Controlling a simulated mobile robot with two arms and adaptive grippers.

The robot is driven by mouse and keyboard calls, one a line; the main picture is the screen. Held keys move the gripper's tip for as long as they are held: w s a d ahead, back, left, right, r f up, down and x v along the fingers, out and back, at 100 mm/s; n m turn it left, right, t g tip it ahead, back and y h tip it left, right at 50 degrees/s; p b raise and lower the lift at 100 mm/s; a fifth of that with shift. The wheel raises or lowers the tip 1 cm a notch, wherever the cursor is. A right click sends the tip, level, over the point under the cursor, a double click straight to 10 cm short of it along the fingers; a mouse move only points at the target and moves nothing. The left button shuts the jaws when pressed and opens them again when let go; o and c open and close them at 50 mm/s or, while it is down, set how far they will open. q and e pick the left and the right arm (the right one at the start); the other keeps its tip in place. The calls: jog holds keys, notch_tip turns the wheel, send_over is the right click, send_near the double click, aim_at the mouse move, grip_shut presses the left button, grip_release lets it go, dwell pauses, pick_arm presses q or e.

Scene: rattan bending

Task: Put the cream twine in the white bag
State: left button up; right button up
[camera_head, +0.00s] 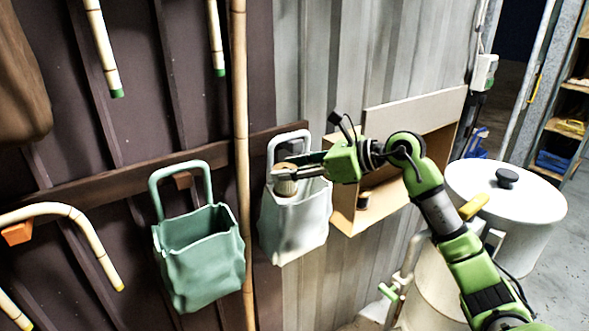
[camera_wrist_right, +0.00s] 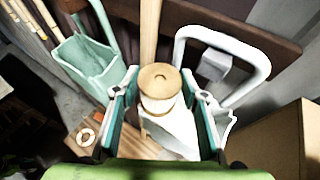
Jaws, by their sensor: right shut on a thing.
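The cream twine (camera_head: 287,187) is a pale spool with a tan round end. My right gripper (camera_head: 298,174) is shut on it and holds it over the mouth of the white bag (camera_head: 293,232). In the right wrist view the twine (camera_wrist_right: 159,97) sits between the two fingers, with its tan end facing the camera. The white bag (camera_wrist_right: 174,136) shows below it, and its handle loop stands to the right. The bag hangs upright by this handle on the wall. Whether the twine touches the bag is hard to tell. My left gripper is out of view.
A green bag (camera_head: 200,268) hangs to the left of a tall bamboo pole (camera_head: 241,120). An open cardboard box (camera_head: 420,112) with a small dark spool (camera_head: 363,200) in it is right of the white bag. A white lidded drum (camera_head: 520,210) stands further right.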

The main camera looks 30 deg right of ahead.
jog(key=shift+w, duration=0.1)
jog(key=o, duration=1.2)
jog(key=v, duration=1.2)
jog(key=shift+a, duration=0.1)
